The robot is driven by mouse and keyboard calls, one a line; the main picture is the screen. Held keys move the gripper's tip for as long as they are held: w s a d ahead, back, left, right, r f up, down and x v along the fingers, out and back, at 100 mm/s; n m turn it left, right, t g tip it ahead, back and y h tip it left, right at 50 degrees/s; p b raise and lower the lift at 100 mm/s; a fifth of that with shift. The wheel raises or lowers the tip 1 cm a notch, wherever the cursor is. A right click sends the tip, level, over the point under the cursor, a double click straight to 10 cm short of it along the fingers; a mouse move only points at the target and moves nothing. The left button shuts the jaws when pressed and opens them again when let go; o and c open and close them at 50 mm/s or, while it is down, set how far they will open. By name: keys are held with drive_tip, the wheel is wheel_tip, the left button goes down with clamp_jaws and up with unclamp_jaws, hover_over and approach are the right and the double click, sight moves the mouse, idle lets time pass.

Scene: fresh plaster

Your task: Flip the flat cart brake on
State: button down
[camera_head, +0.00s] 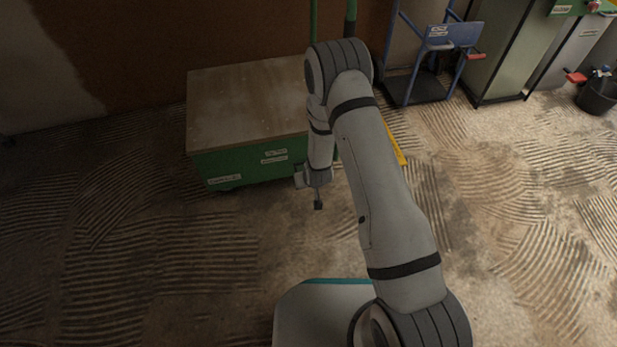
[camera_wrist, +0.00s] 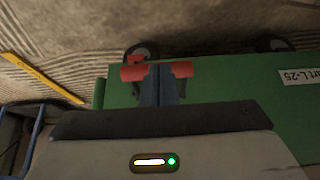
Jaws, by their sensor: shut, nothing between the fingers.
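The flat cart (camera_head: 240,168) has a brown flat top and green sides with white labels, and stands left of my arm in the head view. In the wrist view its green side (camera_wrist: 230,85) fills the right, with a label ending in L-25 and two dark wheels (camera_wrist: 275,45). A red brake part (camera_wrist: 133,73) shows on both sides of my fingers near one wheel; its middle is hidden. My gripper (camera_head: 318,205) is shut and empty, low by the cart's near right corner. In the wrist view its fingers (camera_wrist: 158,85) overlap the red part; contact is unclear.
A yellow bar (camera_head: 396,145) lies on the ridged floor right of the cart and shows in the wrist view (camera_wrist: 40,78). A blue frame trolley (camera_head: 453,36), metal cabinets (camera_head: 503,55) and a dark bucket (camera_head: 598,95) stand at the back right. Floor at left is clear.

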drive_tip(key=shift+s+f+b, duration=0.2)
drive_tip(key=shift+f+b, duration=0.15)
drive_tip(key=shift+f, duration=0.65)
